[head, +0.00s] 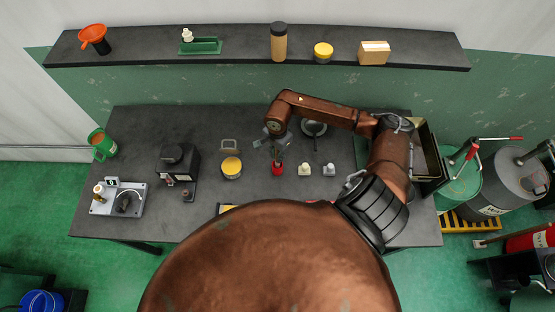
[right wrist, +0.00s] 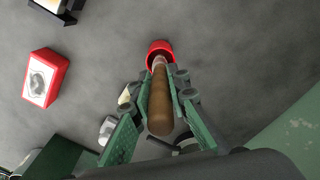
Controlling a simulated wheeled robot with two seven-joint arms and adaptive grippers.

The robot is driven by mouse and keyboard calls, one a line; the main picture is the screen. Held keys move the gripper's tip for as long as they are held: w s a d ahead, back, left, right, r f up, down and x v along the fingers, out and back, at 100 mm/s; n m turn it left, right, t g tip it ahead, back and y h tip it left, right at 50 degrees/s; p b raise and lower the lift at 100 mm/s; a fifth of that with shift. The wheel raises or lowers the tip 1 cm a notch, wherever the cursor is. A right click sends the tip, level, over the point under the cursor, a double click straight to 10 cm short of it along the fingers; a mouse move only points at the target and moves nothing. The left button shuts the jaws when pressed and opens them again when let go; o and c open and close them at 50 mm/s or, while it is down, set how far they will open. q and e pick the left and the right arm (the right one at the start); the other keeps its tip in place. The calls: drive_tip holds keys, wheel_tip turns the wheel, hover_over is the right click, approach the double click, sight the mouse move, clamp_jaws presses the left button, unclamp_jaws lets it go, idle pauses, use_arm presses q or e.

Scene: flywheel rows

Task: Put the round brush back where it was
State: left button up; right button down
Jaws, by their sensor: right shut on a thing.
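The round brush (right wrist: 160,100) has a brown wooden handle, seen nearly end-on in the right wrist view. My right gripper (head: 275,146) is shut on this handle, with its green fingers on both sides of it (right wrist: 158,108). The brush's far end meets a round red cup-like thing (right wrist: 159,48), which shows in the head view (head: 277,169) on the table just below my right gripper. The bristles are hidden, and I cannot tell whether the brush touches the cup's bottom. My left gripper is not in view.
On the dark table (head: 220,120), a yellow-lidded jar (head: 231,168) stands left of the red cup, and two small pale-and-grey pieces (head: 305,170) (head: 329,170) stand right of it. A round grey dish (head: 313,128) lies behind. A red box (right wrist: 45,78) shows in the wrist view.

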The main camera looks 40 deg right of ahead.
wheel_tip(320, 180, down, 4)
drive_tip(key=shift+r+p, duration=0.25)
drive_tip(key=shift+p, duration=0.3)
drive_tip(key=shift+f, duration=0.55)
drive_tip(key=c, duration=2.3)
unclamp_jaws()
drive_tip(key=o, duration=0.3)
drive_tip(key=shift+o, duration=0.6)
drive_tip(key=shift+r, duration=0.2)
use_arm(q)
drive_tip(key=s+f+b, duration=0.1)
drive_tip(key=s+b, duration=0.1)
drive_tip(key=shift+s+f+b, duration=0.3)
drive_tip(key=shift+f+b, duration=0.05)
use_arm(e)
wheel_tip(320, 180, up, 12)
